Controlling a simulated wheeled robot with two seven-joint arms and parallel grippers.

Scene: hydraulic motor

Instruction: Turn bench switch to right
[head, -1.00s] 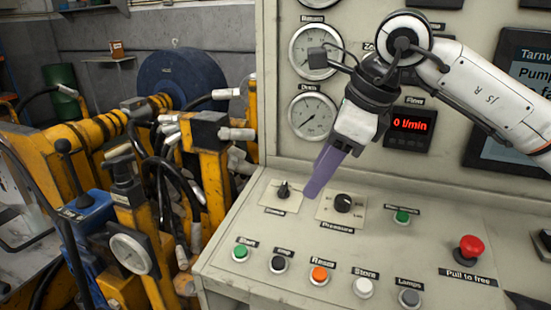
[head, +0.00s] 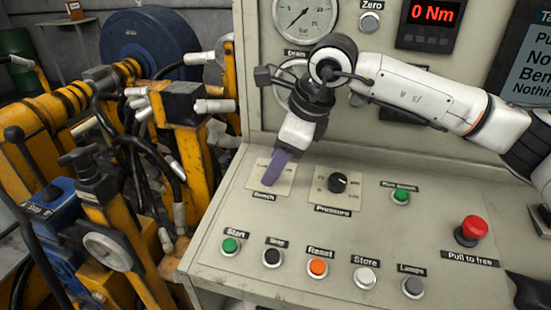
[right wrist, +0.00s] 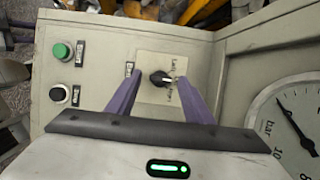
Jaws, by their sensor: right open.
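The bench switch (right wrist: 161,79) is a small black knob on a pale plate. In the right wrist view it sits between the two purple fingers of my right gripper (right wrist: 158,90), which is open around it, with a gap on each side. In the head view my right gripper (head: 274,168) reaches down over the switch and hides its knob. The pale bench plate (head: 256,175) and its label (head: 264,196) still show there. I cannot tell how deep the fingers are around the knob. My left gripper is not in view.
The pressure knob (head: 338,182) is just right of the bench switch. Several push buttons, among them the green start button (head: 231,245), line the panel's front. A red emergency knob (head: 471,230) is at right. The gauge wall (head: 385,60) rises behind; yellow machinery (head: 190,130) stands left.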

